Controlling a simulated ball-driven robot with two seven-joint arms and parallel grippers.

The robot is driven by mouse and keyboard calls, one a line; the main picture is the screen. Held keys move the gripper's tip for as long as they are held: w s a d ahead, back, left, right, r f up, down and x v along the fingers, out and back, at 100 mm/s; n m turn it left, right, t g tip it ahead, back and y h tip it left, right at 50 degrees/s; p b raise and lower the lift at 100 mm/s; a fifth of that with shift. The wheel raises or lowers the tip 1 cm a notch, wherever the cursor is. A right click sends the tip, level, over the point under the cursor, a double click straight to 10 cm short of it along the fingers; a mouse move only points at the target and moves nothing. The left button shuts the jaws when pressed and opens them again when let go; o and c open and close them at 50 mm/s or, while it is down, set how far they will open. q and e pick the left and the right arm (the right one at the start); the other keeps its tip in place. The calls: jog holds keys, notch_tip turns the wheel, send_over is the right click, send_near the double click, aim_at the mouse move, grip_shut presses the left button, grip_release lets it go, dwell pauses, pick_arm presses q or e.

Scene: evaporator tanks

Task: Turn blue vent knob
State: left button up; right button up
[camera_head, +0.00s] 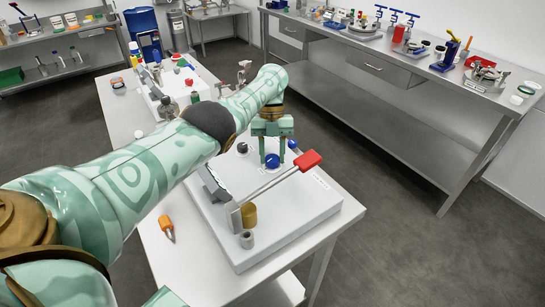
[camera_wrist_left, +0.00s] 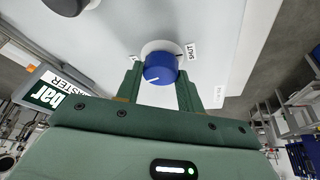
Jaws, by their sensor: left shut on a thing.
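The blue vent knob (camera_wrist_left: 160,68) sits on a white panel in the left wrist view, with a white pointer line on its face and a "SHUT" label beside it. In the head view the blue knob (camera_head: 272,160) shows on top of the white unit (camera_head: 285,220). My left gripper (camera_head: 272,158) reaches down over it with a finger on either side. In the left wrist view the gripper's green fingers (camera_wrist_left: 160,80) are shut on the knob. My right gripper is in neither view.
A red-handled lever (camera_head: 309,160) stands close to the right of my gripper. A black knob (camera_head: 242,147) and another blue knob (camera_head: 292,144) are nearby. An orange screwdriver (camera_head: 166,226) lies on the table at left. A metal bench (camera_head: 400,120) stands at the right.

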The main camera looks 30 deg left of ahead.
pick_arm(q)
jog(key=shift+m+y+b, duration=0.45)
jog(key=shift+m+y, duration=0.05)
jog(key=shift+m, duration=0.7)
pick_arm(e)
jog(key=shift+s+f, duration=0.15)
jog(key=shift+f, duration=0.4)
pick_arm(q)
jog(key=shift+w, duration=0.1)
jog(key=o, duration=1)
jog(key=b+v, duration=0.2)
jog(key=b, duration=0.1)
jog(key=b+v, duration=0.3)
jog(key=shift+w+r, duration=0.15)
jog(key=shift+w, duration=0.3)
notch_tip(320, 180, up, 2)
jog(key=shift+w+a+b, duration=0.1)
jog(key=shift+b, duration=0.35)
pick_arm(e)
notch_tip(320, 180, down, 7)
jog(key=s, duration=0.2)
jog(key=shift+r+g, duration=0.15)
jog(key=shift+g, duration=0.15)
